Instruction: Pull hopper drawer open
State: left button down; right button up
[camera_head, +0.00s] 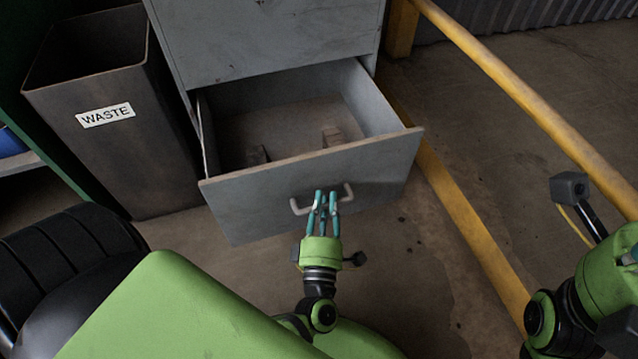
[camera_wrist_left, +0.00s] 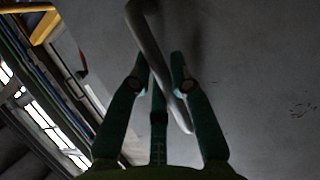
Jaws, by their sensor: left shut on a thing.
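The grey metal hopper drawer (camera_head: 300,185) is pulled out from its cabinet, and its inside shows. A pale bar handle (camera_head: 299,207) is on its front; the handle also shows in the left wrist view (camera_wrist_left: 152,45). My left gripper (camera_head: 326,198) is at the handle, shut on it, with the bar between its teal fingers in the left wrist view (camera_wrist_left: 160,75). The fingers hide part of the handle. My right arm shows at the right edge of the head view, but its gripper fingers are out of view.
Two small brownish blocks (camera_head: 332,137) lie in the drawer. A dark waste bin (camera_head: 120,120) stands left of the cabinet (camera_head: 270,35). A yellow rail (camera_head: 520,90) runs along the right side. Bare floor (camera_head: 420,260) lies right of the drawer.

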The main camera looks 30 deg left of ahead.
pick_arm(q)
jog(key=shift+s+d, duration=0.35)
jog(key=shift+d, duration=0.05)
jog(key=c, duration=1.1)
grip_release()
jog(key=v, duration=0.8)
jog(key=shift+f, duration=0.15)
